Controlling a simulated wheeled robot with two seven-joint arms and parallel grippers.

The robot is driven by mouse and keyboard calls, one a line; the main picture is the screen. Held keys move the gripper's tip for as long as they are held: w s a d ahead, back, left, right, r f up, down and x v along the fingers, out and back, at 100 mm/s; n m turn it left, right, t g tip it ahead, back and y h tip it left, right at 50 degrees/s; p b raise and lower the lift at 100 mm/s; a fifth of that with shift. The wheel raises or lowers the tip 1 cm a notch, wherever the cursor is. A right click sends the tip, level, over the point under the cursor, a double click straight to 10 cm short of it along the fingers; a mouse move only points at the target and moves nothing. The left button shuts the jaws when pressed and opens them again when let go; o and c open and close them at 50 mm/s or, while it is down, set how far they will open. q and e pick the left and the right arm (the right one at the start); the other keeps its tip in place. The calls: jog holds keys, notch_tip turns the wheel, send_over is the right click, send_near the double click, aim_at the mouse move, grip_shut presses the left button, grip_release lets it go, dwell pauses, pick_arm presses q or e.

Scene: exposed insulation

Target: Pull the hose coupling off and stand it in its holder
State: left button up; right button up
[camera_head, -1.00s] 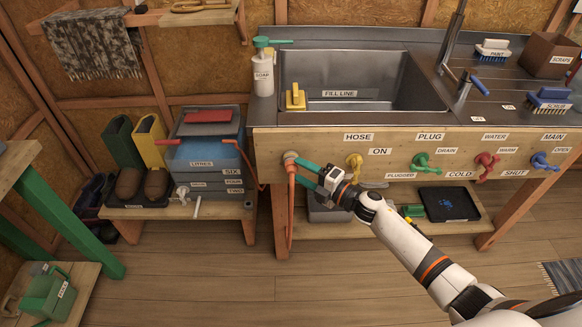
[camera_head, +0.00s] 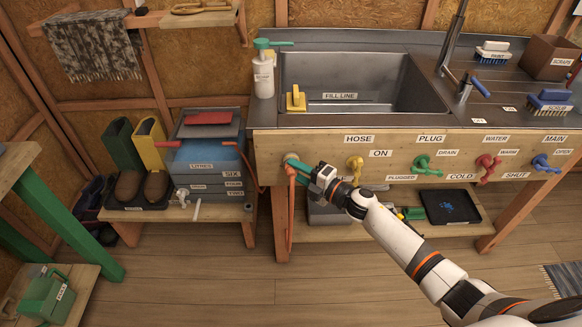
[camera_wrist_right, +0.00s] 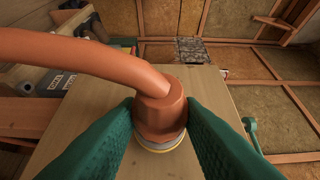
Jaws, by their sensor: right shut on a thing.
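The orange hose coupling (camera_wrist_right: 160,108) sits at the wooden front panel (camera_head: 330,140) of the sink bench, left of the yellow tap, with a pale ring behind it. Its orange hose (camera_head: 290,215) hangs down along the bench leg. My right gripper (camera_head: 291,165) is at the coupling. In the right wrist view its green fingers (camera_wrist_right: 160,125) are closed on both sides of the coupling. The coupling still appears against its pale fitting (camera_wrist_right: 162,143). My left gripper is not in view. I cannot make out the coupling's holder.
The yellow tap (camera_head: 355,166), green tap (camera_head: 424,165), red tap (camera_head: 487,167) and blue tap (camera_head: 543,162) line the panel to the right. A blue stacked box (camera_head: 205,165) stands left on a low bench. The floor in front is clear.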

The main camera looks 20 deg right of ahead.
jog(key=shift+s+a+p, duration=0.2)
jog(key=shift+s+p, duration=0.2)
jog(key=shift+s, duration=0.35)
dwell(0.4)
jog(key=shift+s+a+p, duration=0.2)
jog(key=shift+s+p, duration=0.05)
jog(key=shift+s, duration=0.35)
jog(key=shift+s+a+p, duration=0.15)
jog(key=shift+s+p, duration=0.05)
jog(key=shift+s, duration=0.35)
